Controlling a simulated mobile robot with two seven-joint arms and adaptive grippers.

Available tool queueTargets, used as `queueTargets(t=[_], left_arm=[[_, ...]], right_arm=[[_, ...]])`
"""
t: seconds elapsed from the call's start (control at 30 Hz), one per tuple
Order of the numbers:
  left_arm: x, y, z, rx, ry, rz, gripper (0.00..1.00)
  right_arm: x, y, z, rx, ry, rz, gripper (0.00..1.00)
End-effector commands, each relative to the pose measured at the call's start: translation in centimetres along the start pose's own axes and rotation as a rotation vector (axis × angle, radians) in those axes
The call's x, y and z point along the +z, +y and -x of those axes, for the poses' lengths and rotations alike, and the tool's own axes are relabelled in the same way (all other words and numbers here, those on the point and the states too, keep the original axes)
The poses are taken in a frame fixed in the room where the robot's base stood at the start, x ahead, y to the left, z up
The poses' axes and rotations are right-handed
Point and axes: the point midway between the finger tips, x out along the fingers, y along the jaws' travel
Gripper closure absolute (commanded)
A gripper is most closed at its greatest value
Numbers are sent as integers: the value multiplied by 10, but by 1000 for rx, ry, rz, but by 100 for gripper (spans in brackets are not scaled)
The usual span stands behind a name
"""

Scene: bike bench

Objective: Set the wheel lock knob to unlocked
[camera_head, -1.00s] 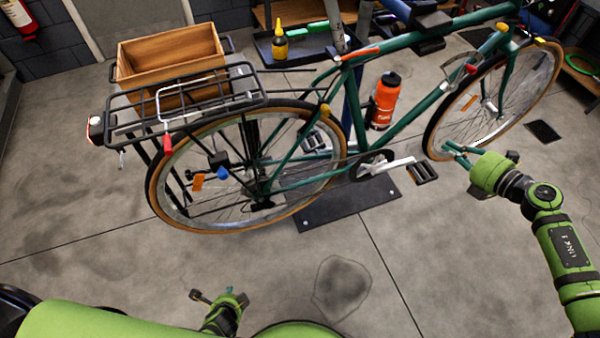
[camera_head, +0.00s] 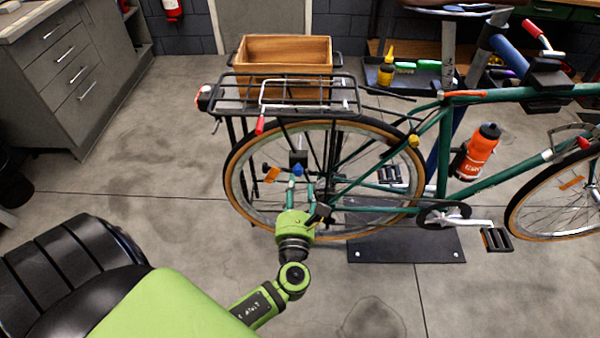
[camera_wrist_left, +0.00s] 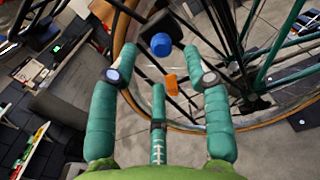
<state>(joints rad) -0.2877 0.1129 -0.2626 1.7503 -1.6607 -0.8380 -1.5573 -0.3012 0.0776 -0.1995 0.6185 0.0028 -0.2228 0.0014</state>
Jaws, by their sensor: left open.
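A blue knob (camera_head: 298,169) sits below a small black block (camera_head: 298,157) at the bike's rear wheel (camera_head: 228,180). My left gripper (camera_head: 301,189) is just below the knob, its teal fingers pointing up toward it. In the left wrist view the blue knob (camera_wrist_left: 161,44) shows between the tips of the spread fingers of my left gripper (camera_wrist_left: 160,52). The gripper is open and empty. I cannot tell whether it touches the knob, nor read the knob's setting. My right gripper is out of view.
An orange reflector (camera_head: 271,174) is on the spokes left of the knob. A rack (camera_head: 338,106) with a red-tipped lever (camera_head: 260,125) and a wooden crate (camera_head: 285,52) is above. The floor left of the wheel is clear.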

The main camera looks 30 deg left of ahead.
Motion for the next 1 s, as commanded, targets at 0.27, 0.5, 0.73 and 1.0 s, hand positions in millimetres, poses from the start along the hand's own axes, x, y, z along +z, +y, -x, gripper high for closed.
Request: queueTargets(t=[0.27,0.5,0.73,1.0], left_arm=[[1,0,-44,1,1,2,51],[-1,0,-61,-1,4,3,51],[-1,0,-62,-1,4,4,51],[-1,0,-61,-1,3,4,100]], right_arm=[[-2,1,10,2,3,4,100],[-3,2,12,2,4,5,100],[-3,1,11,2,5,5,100],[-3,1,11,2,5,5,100]])
